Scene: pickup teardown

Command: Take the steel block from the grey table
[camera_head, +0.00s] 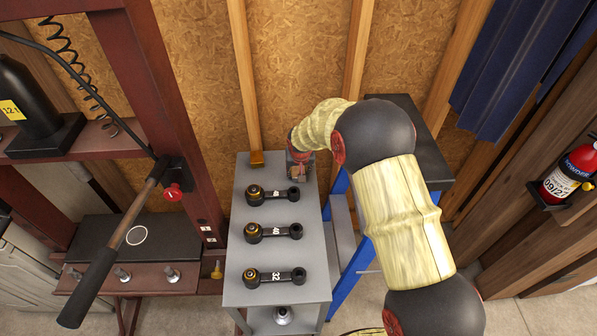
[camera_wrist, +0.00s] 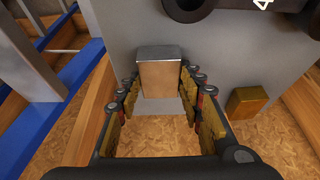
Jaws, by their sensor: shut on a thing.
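The steel block (camera_wrist: 160,72) is a plain upright block with a bright top edge and a tan-looking face in the wrist view. It sits between the fingertips of my gripper (camera_wrist: 160,84), which is shut on it. In the head view my gripper (camera_head: 299,166) is at the far right corner of the grey table (camera_head: 240,293), and my arm and gripper mostly hide the block there. The table's grey top also shows in the wrist view (camera_wrist: 222,58). I cannot tell whether the block touches the table or hangs just above it.
A brass-coloured block (camera_head: 256,159) lies at the table's far left edge, near my gripper. Three black link arms, including a near one (camera_head: 275,277), lie along the table. A blue-legged stand (camera_head: 340,240) is close on the right, a red press frame (camera_head: 180,130) on the left.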

